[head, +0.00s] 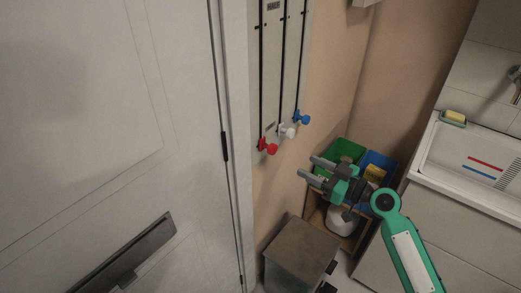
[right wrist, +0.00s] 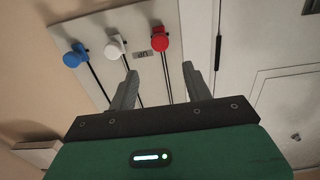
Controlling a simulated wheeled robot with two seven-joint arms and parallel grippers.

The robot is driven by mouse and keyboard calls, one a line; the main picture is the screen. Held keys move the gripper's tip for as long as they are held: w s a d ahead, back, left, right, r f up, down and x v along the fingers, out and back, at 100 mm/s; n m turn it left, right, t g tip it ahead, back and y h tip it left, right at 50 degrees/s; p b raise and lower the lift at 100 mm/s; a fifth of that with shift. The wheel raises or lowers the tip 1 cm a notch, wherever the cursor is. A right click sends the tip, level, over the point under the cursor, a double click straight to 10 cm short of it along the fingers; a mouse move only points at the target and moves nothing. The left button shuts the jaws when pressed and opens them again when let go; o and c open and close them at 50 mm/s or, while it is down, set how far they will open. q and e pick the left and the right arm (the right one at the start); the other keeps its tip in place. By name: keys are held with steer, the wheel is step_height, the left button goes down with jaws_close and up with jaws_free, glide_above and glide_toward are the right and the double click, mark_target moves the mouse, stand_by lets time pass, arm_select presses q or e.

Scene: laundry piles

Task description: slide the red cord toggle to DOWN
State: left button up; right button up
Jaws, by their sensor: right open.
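The red cord toggle (head: 267,146) sits low on its dark cord on the pale wall board, left of the white toggle (head: 287,131) and blue toggle (head: 302,117). In the right wrist view, the red toggle (right wrist: 160,40) is near the top, beside a small label (right wrist: 141,55) that seems to read UP upside down. My right gripper (head: 309,168) is open and empty, to the right of and below the red toggle and apart from it. In the wrist view its fingers (right wrist: 160,80) are spread, with the red toggle beyond them. My left gripper is not in view.
A white door (head: 100,120) with a dark handle (head: 125,256) stands left of the board. A white sink (head: 432,150) is at the right.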

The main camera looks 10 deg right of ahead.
mark_target(275, 149)
steer(key=p+x, duration=0.4)
steer(key=x, duration=0.8)
steer(key=shift+w+a+r, duration=0.1)
steer(key=shift+w+a, duration=0.2)
steer(key=shift+w+a+p, duration=0.3)
steer(key=shift+w, duration=0.05)
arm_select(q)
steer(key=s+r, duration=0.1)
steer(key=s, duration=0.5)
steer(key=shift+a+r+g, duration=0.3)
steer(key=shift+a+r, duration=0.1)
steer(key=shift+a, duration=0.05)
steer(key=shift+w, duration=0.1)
arm_select(e)
jaws_close()
